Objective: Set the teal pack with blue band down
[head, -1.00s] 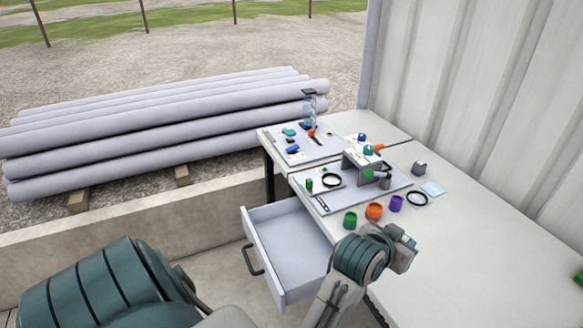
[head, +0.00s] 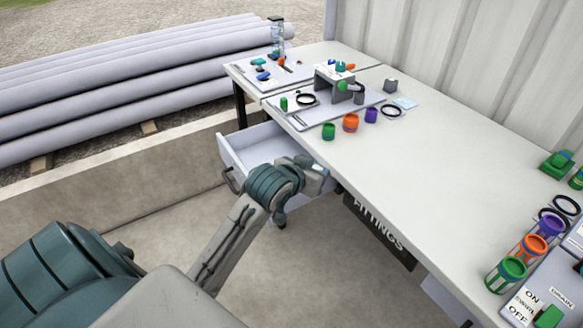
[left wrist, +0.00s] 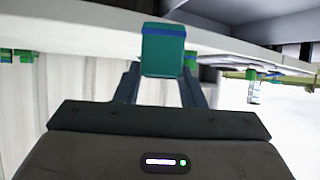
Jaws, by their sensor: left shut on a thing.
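The teal pack with a blue band (left wrist: 163,52) is in my left gripper, between its two fingers in the left wrist view (left wrist: 160,85). The band crosses the pack near its top in that picture. In the head view my left gripper (head: 318,174) is by the table's front edge, beside the right end of the open drawer. I cannot make out the pack clearly there. My right gripper is not in view.
The open drawer (head: 232,158) juts out under the white table (head: 440,140). The table's middle is clear.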

